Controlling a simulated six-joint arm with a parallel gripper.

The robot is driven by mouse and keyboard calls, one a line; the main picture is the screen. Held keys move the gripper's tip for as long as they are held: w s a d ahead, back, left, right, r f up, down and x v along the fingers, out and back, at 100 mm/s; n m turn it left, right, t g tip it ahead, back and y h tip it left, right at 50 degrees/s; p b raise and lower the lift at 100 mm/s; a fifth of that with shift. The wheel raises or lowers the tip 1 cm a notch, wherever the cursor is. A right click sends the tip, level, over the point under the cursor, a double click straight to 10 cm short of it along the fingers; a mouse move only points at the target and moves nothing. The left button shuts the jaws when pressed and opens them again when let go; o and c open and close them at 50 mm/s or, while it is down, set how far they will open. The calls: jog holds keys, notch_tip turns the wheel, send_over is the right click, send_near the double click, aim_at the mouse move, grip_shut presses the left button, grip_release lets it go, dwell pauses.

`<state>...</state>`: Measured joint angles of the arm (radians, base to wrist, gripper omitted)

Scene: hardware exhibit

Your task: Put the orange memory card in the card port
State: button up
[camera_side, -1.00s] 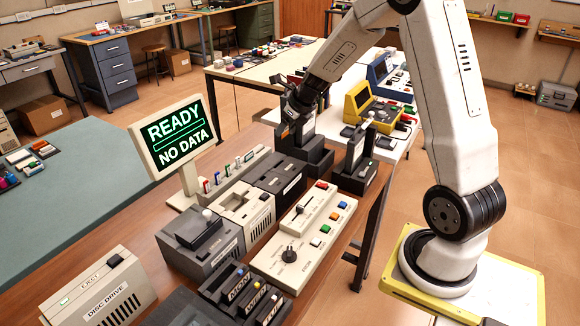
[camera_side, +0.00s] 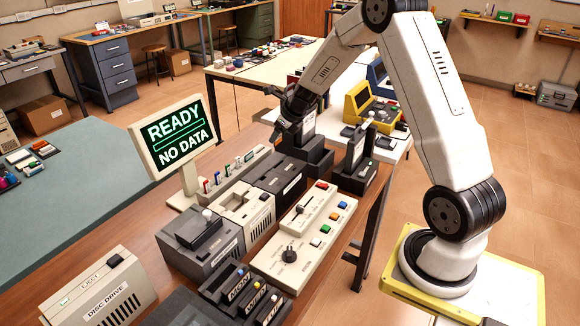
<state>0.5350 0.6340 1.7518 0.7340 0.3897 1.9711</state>
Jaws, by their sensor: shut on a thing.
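My gripper (camera_side: 280,131) is in the middle of the side view, just above the left end of a black holder (camera_side: 317,163) with an upright white-labelled block (camera_side: 308,123). It is shut, with its jaws dark against the scene. The orange memory card between them is hidden or too small to make out now. A cream rack (camera_side: 225,181) with several small coloured cards stands to the left, in front of the screen. I cannot tell for certain which slot is the card port. A cream unit with a recess (camera_side: 240,207) and a dark labelled unit (camera_side: 277,176) stand below the gripper.
A screen (camera_side: 173,135) reads READY, NO DATA. A cream control panel (camera_side: 300,238) with buttons, a grey box with a lever (camera_side: 200,250) and a disc drive (camera_side: 98,290) crowd the bench. A second upright block (camera_side: 356,150) stands right of my gripper.

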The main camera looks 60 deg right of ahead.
jog(key=shift+f, duration=0.1)
send_over(276, 163)
jog(key=s, duration=0.1)
jog(key=shift+s+d+f, duration=0.1)
jog(key=shift+f, duration=1.25)
jog(key=shift+s+d+f, duration=0.1)
jog(key=shift+f, duration=1.25)
jog(key=shift+a+f, duration=0.1)
jog(key=shift+f, duration=0.75)
dwell(0.3)
jog(key=shift+f, duration=0.55)
jog(key=o, duration=1.3)
jog(key=shift+c, duration=0.2)
jog(key=shift+r, duration=0.1)
notch_tip(276, 163, up, 8)
